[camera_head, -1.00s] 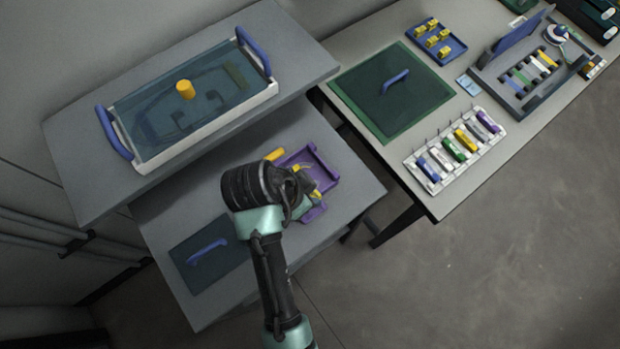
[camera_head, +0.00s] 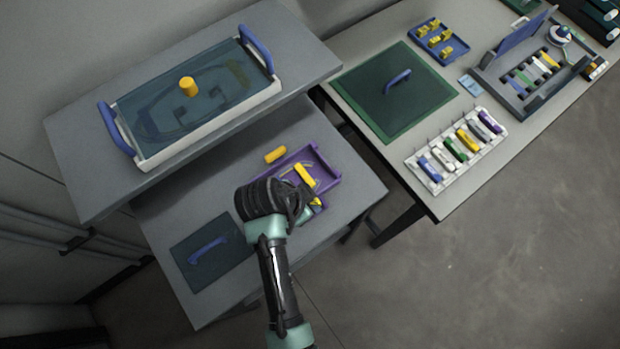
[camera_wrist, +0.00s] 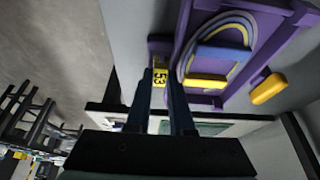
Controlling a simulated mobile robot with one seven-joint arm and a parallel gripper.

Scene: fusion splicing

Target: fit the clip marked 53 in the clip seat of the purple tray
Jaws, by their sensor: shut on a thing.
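My gripper (camera_wrist: 162,85) is shut on the small yellow clip (camera_wrist: 160,77), whose dark number 53 faces the wrist camera. The purple tray (camera_wrist: 270,35) fills the upper right of the wrist view, and the clip shows at its left side; whether they touch I cannot tell. Inside the tray are a loop of pale fibre (camera_wrist: 240,17), a blue bar (camera_wrist: 222,53) and a yellow bar (camera_wrist: 205,81). In the head view the tray (camera_head: 331,181) lies on the lower table, and my wrist covers its near left part. I cannot make out the clip seat.
A loose yellow piece (camera_head: 276,155) lies on the table beside the tray. A dark panel with a blue handle (camera_head: 208,250) lies to the left. A raised shelf with a lidded case (camera_head: 200,125) stands behind. The right table holds a rack of coloured pieces (camera_head: 456,150).

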